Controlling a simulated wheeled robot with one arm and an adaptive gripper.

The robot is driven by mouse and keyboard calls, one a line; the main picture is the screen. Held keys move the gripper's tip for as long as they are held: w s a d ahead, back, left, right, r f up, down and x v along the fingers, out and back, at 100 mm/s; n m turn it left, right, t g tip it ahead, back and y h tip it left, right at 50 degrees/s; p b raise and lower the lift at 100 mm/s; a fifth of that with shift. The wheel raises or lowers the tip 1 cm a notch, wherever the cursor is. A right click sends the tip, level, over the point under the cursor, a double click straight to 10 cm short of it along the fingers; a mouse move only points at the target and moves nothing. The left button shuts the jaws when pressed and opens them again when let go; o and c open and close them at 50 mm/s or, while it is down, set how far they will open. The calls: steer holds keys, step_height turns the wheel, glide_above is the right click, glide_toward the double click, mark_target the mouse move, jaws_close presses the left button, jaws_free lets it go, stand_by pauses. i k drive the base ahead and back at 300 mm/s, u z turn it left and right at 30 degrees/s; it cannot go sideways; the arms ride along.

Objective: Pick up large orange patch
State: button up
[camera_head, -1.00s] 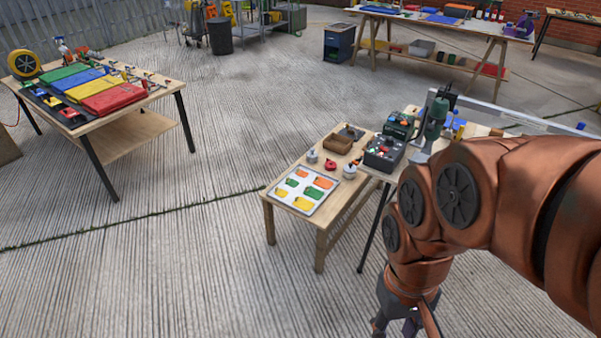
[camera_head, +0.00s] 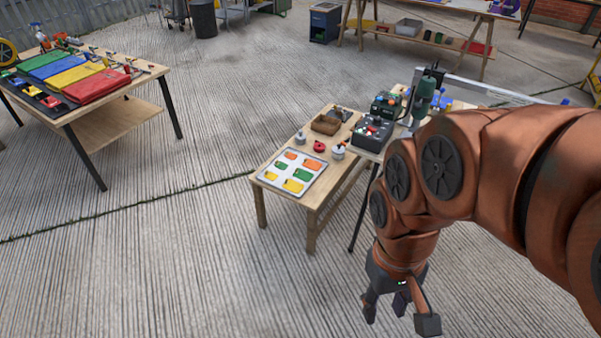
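The large orange patch (camera_head: 313,166) lies flat at the right back corner of a pale tray (camera_head: 263,179) on a small wooden table. A smaller orange patch (camera_head: 291,156) lies to its left, further back. Green patches (camera_head: 302,174) and yellow patches (camera_head: 293,186) lie on the same tray. My gripper (camera_head: 399,317) hangs pointing down at the lower right, in front of and to the right of the small table, apart from the patches. Its fingers are spread and nothing shows between them.
The small wooden table (camera_head: 312,213) also bears a red tape roll (camera_head: 319,146), metal pots (camera_head: 338,152) and a brown box (camera_head: 326,124). A taller bench with a dark control box (camera_head: 371,133) adjoins it at right. Another table (camera_head: 108,118) with coloured folded sheets stands left. The concrete floor in front is clear.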

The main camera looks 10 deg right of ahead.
mark_target(309, 163)
steer(key=z, duration=0.25)
steer(key=i, duration=1.4)
steer(key=u, duration=0.85)
steer(key=i, duration=0.7)
steer(key=u, duration=0.45)
